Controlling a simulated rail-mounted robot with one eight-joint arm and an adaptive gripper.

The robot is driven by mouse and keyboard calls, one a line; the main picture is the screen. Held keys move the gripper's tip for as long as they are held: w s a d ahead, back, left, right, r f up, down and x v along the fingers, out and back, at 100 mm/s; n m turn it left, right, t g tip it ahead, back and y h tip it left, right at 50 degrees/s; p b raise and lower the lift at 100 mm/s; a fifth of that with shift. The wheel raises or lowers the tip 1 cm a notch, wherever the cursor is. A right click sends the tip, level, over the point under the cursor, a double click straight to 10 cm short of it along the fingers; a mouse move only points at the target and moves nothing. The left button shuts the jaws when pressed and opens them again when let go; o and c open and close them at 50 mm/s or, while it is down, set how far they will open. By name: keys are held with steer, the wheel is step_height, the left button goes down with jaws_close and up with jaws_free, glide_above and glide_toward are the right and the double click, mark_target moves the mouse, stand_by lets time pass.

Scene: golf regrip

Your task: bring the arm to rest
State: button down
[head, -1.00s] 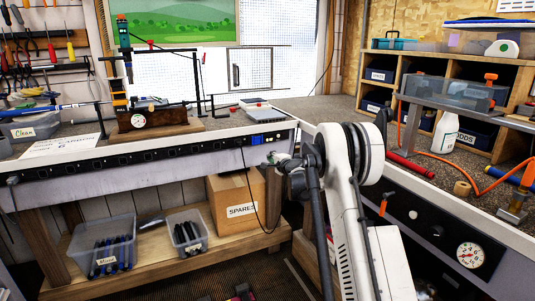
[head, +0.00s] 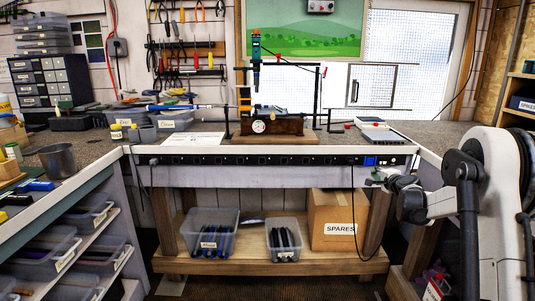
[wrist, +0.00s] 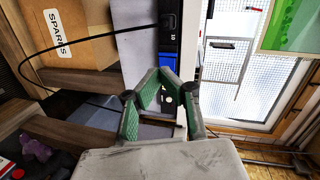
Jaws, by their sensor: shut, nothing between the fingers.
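My gripper (wrist: 160,76) shows in the wrist view with its green-lined fingers shut and nothing between them. In the head view my gripper (head: 380,176) is small, in front of the right end of the back bench's front edge, near the blue switch on the power strip (head: 260,160). My white arm stands at the right of the head view, bent at the elbow. The gripper holds nothing, and I cannot tell its exact gap to the bench edge.
A cardboard SPARES box (head: 338,222) and clear bins (head: 206,238) of dark grips stand on the lower shelf. A vise on a wooden base (head: 277,130) sits on the back bench. A metal cup (head: 57,161) stands on the left bench. Open floor lies between the benches.

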steer(key=s+a+r+n+g+y+p, duration=0.15)
steer(key=s+a+r+n, duration=0.25)
steer(key=s+a+r, duration=0.55)
steer(key=s+a+r+n+g+p, duration=0.3)
steer(key=s+a+r+n, duration=0.3)
steer(key=s+a, duration=0.7)
steer(key=s+a+f+n+g+h+p, duration=0.1)
steer(key=s+f+n+g+p, duration=0.1)
steer(key=s, duration=1.6)
steer(key=s+a+f+n+g+h+p, duration=0.1)
steer(key=s+a+f+n+g+p, duration=0.1)
steer(key=s, duration=1.6)
steer(key=shift+s+a+f+n, duration=0.15)
steer(key=shift+f+n, duration=0.3)
steer(key=shift+n, duration=0.65)
